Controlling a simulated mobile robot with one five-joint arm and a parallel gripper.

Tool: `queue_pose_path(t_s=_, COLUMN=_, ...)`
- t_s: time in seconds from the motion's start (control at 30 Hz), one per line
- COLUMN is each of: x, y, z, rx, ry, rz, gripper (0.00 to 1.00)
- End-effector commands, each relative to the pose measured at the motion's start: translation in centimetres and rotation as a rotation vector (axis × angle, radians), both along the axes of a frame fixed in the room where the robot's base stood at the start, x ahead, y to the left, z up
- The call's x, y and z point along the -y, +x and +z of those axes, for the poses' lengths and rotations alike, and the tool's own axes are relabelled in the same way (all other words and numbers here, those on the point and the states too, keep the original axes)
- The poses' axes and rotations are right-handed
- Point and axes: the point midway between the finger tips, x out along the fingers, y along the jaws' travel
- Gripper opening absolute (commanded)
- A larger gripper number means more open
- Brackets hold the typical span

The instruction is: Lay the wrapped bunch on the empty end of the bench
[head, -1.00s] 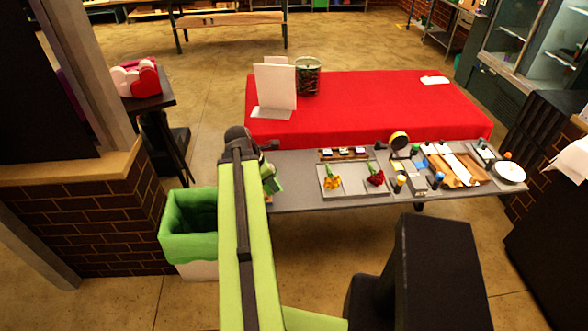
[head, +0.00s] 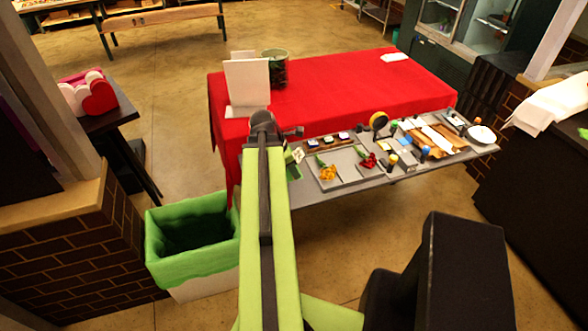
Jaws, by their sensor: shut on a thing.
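The grey bench (head: 345,198) runs along the front of the red-covered table. Its right and middle parts hold items, and its left end is partly hidden behind my arm. My gripper (head: 291,150) is over that left end, mostly hidden by my own green arm and dark wrist. It is shut on the wrapped bunch (head: 294,171), of which only a small green and white part shows to the right of the arm. I cannot tell whether the bunch touches the bench top.
A grey tray (head: 345,172) with a yellow-orange and a red flower lies just right of the bunch. Tools, brown paper and a white bowl (head: 482,134) fill the right end. A green-lined bin (head: 190,262) stands at left. A white board (head: 247,84) stands on the red table.

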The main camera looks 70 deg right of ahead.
Motion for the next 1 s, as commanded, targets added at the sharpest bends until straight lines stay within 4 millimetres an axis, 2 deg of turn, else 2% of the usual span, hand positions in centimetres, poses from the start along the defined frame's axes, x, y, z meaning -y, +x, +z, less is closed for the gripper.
queue_pose_path(t_s=0.03, x=0.9, y=0.3, z=-1.1, rx=0.001, ry=-0.002, rz=-0.011, gripper=0.0)
queue_pose_path(t_s=0.1, x=1.8, y=0.5, z=-1.9, rx=0.003, ry=-0.005, rz=-0.03, gripper=0.0)
queue_pose_path(t_s=0.2, x=2.4, y=0.6, z=-2.1, rx=0.005, ry=-0.008, rz=-0.046, gripper=0.0)
queue_pose_path(t_s=0.47, x=2.2, y=0.6, z=-2.7, rx=0.005, ry=-0.007, rz=-0.045, gripper=0.0)
queue_pose_path(t_s=1.0, x=2.1, y=0.6, z=-8.6, rx=0.006, ry=-0.008, rz=-0.044, gripper=0.0)
